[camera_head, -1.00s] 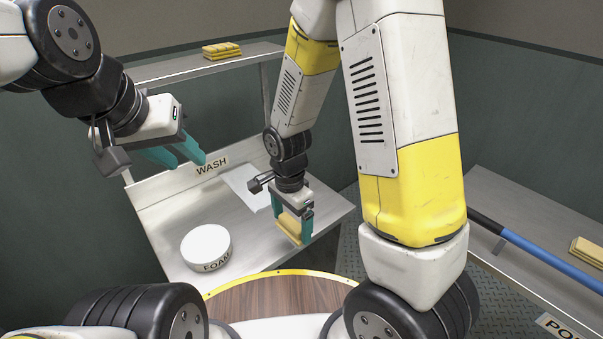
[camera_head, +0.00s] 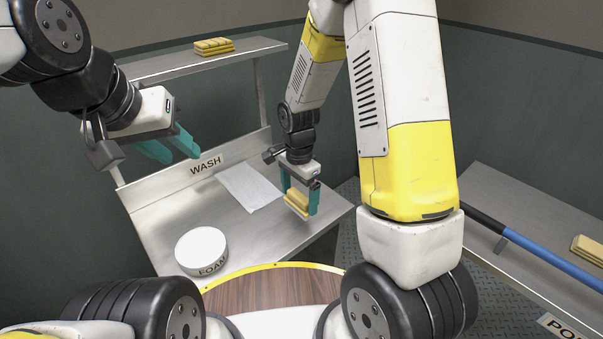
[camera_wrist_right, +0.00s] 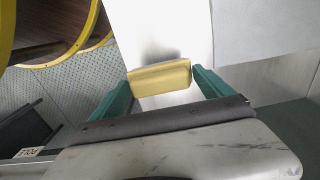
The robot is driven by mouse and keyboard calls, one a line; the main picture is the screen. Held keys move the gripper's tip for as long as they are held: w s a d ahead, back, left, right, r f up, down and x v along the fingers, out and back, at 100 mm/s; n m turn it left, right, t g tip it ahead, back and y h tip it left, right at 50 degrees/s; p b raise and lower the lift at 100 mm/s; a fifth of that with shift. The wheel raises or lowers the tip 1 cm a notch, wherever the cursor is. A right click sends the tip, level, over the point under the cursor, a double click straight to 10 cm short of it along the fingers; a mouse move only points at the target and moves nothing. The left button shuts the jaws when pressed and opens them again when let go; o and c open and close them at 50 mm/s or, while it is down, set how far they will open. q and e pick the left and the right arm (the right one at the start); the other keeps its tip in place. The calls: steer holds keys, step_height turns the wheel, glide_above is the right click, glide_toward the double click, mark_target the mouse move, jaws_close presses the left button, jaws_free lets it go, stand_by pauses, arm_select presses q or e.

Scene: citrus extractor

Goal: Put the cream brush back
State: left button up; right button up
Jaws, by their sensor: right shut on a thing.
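My right gripper (camera_head: 300,200) is shut on a cream-yellow block, which appears to be the cream brush (camera_head: 296,203). It holds the block over the right part of the wash bench, near the bench's right edge. In the right wrist view the block (camera_wrist_right: 159,78) sits between the two teal fingers (camera_wrist_right: 163,88). Whether the block touches the bench is hard to tell. My left gripper (camera_head: 170,148) is open and empty, up at the left, in front of the wall behind the bench.
The wash bench (camera_head: 225,225) carries a white FOAM tub (camera_head: 201,247) and a white sheet (camera_head: 250,187). A shelf (camera_head: 180,65) above holds yellow blocks (camera_head: 213,45). At the right, another bench (camera_head: 510,200) has a blue-and-black bar (camera_head: 550,253) along it and a yellow block (camera_head: 588,250).

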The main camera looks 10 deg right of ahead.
steer(key=w+d, duration=0.1)
steer(key=w, duration=0.1)
steer(key=w+d, duration=0.2)
steer(key=w, duration=0.1)
steer(key=shift+w+f, duration=0.3)
steer(key=shift+f, duration=0.05)
steer(key=shift+w+d+f, duration=0.15)
steer(key=shift+w, duration=0.2)
steer(key=shift+w+d+f, duration=0.15)
steer(key=shift+w, duration=0.2)
step_height(320, 180, down, 3)
steer(key=shift+r, duration=0.2)
steer(key=o, duration=1.1)
steer(key=shift+c, duration=0.2)
